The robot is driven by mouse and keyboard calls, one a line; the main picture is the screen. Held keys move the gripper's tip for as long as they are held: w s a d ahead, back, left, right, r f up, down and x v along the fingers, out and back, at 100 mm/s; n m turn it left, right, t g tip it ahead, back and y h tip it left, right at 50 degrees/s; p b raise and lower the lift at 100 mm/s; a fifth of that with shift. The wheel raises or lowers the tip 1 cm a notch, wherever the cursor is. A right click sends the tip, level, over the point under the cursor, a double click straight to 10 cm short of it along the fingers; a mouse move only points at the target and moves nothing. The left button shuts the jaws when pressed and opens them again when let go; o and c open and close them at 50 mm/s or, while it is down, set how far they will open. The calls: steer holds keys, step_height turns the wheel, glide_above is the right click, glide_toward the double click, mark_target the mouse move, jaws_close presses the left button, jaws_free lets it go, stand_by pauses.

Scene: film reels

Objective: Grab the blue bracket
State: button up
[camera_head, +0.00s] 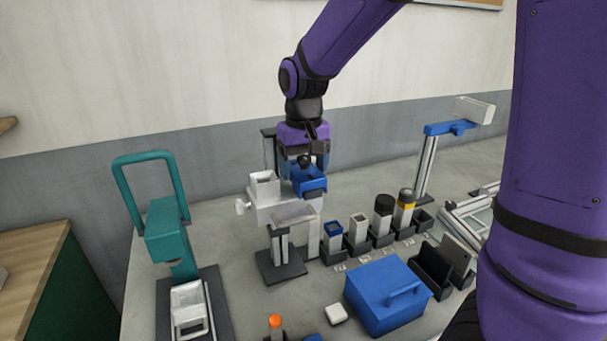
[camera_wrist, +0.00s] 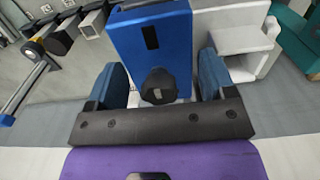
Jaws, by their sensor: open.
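A blue block-like part (camera_head: 309,181), which looks like the blue bracket, sits on the white stand (camera_head: 285,211) at the centre of the head view. In the wrist view the blue part (camera_wrist: 140,42) has a dark slot on its face and a black knob (camera_wrist: 158,87) before it. My gripper (camera_head: 305,163) is above this part and points down. In the wrist view my gripper (camera_wrist: 161,78) is open, one finger on each side of the part's near end. I cannot tell whether the fingers touch it. The part's lower side is hidden.
Another blue piece (camera_head: 449,128) is on a tall post at the right. A teal press (camera_head: 167,231) stands left. A blue box (camera_head: 388,296) and a row of holders (camera_head: 357,236) are in front.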

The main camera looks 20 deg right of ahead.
steer(key=c, duration=0.9)
steer(key=shift+o, duration=0.2)
